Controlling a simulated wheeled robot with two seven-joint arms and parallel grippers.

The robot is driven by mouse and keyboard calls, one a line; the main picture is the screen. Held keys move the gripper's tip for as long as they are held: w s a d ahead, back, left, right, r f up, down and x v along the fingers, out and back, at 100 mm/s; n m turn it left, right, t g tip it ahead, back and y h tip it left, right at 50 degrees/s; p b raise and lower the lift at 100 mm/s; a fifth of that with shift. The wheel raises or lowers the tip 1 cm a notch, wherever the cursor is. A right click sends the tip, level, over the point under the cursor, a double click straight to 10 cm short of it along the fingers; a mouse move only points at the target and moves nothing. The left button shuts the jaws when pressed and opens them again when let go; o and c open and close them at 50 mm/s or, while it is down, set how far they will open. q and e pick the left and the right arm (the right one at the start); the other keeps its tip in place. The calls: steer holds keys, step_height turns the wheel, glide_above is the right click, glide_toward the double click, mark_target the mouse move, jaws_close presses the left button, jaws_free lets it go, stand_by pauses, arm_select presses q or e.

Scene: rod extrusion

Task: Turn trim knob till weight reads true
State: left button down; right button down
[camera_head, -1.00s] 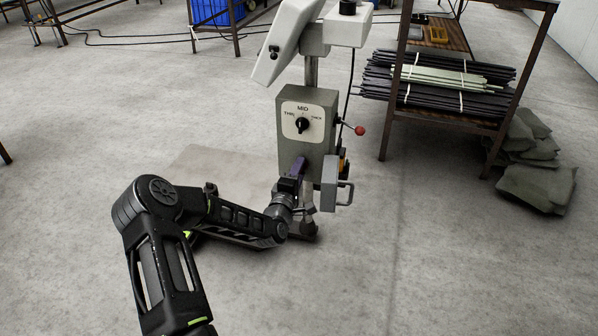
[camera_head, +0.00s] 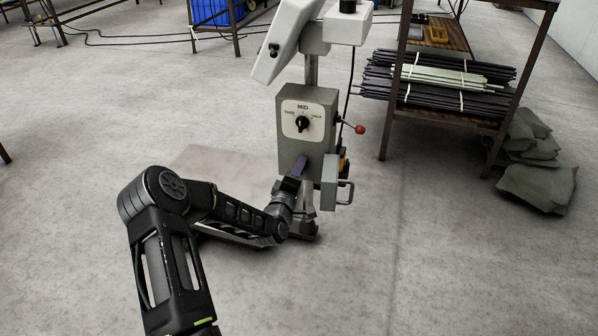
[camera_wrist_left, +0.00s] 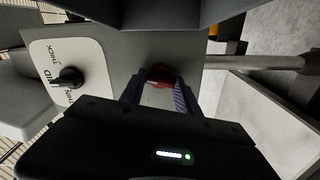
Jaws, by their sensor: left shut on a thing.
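A grey control box (camera_head: 307,98) stands on a post; its white plate carries a black selector dial (camera_head: 302,124) marked MID at the top. The dial also shows at the left of the left wrist view (camera_wrist_left: 70,77). My left gripper (camera_head: 302,163) is at the lower front of the box, below the dial. The head view hides the knob. A pale tilted housing (camera_head: 280,45) sits above the box; no weight reading is visible. My right gripper is out of view.
A lever with a red ball (camera_head: 360,129) sticks out right of the box. A grey handled case (camera_head: 330,182) sits beside my gripper. A rack (camera_head: 450,120) holds bundled rods at right, with grey sacks (camera_head: 540,185) beside it.

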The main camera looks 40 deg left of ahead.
arm_select(q)
steer(key=shift+f+m+b, duration=0.1)
steer(key=shift+m+b, duration=2.75)
steer(key=shift+m, duration=3.75)
steer(key=c, duration=0.9)
jaws_free()
steer(key=p+v, duration=0.2)
steer(key=v, duration=0.5)
steer(key=shift+s+d, duration=0.15)
steer(key=shift+s, duration=0.25)
